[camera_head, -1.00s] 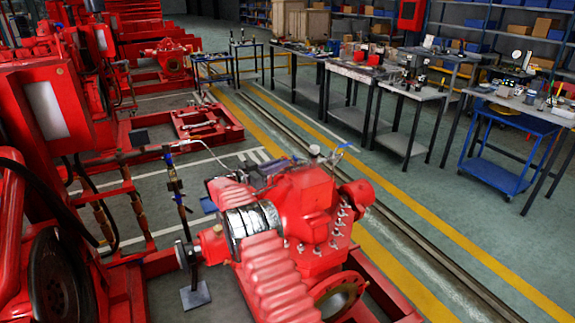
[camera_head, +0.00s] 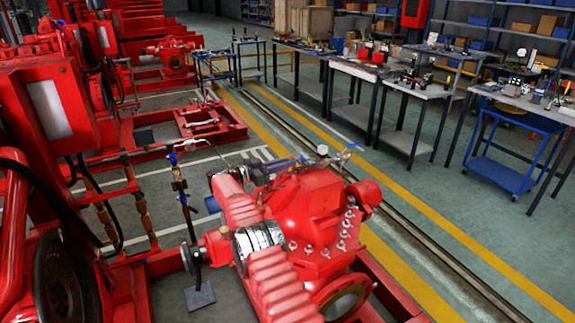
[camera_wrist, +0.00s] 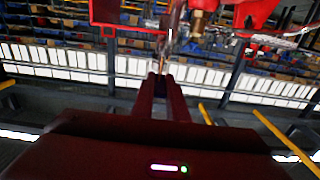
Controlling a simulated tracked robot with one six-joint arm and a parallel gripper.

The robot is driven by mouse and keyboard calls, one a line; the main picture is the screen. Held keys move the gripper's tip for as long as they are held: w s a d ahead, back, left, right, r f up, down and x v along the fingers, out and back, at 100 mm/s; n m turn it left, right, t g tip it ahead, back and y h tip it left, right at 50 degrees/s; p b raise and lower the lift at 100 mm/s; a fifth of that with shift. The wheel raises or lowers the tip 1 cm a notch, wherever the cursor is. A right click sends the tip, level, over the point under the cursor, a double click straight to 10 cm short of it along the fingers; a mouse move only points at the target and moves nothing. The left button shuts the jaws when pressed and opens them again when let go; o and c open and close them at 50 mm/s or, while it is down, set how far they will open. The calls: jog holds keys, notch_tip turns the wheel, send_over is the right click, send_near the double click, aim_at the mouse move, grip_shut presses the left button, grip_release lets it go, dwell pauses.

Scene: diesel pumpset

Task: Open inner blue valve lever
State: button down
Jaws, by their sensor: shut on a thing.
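In the head view a small blue lever (camera_head: 172,158) sits at the top of an upright pipe on the left of the red pump (camera_head: 305,200). Another blue lever (camera_head: 352,147) shows behind the pump, next to a round gauge. I cannot tell which one is the inner lever. In the wrist view my gripper (camera_wrist: 161,75) has its two dark fingers close together. They are shut on a thin part (camera_wrist: 163,52), too blurred to identify. A brass fitting (camera_wrist: 200,20) is just to its right. My gripper cannot be made out in the head view.
In the wrist view a red body (camera_wrist: 248,12) is close by at the top. In the head view red engine units crowd the left. Workbenches (camera_head: 355,70) and a blue trolley (camera_head: 490,178) stand at the back right. The floor between pump and benches is clear.

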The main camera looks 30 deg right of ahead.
jog(key=shift+w+a, duration=0.2)
jog(key=shift+a, duration=0.05)
jog(key=shift+d+r, duration=0.1)
jog(key=shift+d, duration=0.05)
dwell(0.4)
jog(key=c, duration=1.7)
grip_release()
jog(key=shift+s+d, duration=0.1)
jog(key=shift+c, duration=0.2)
jog(key=a, duration=0.7)
jog(key=shift+a, duration=0.25)
jog(key=shift+s, duration=0.1)
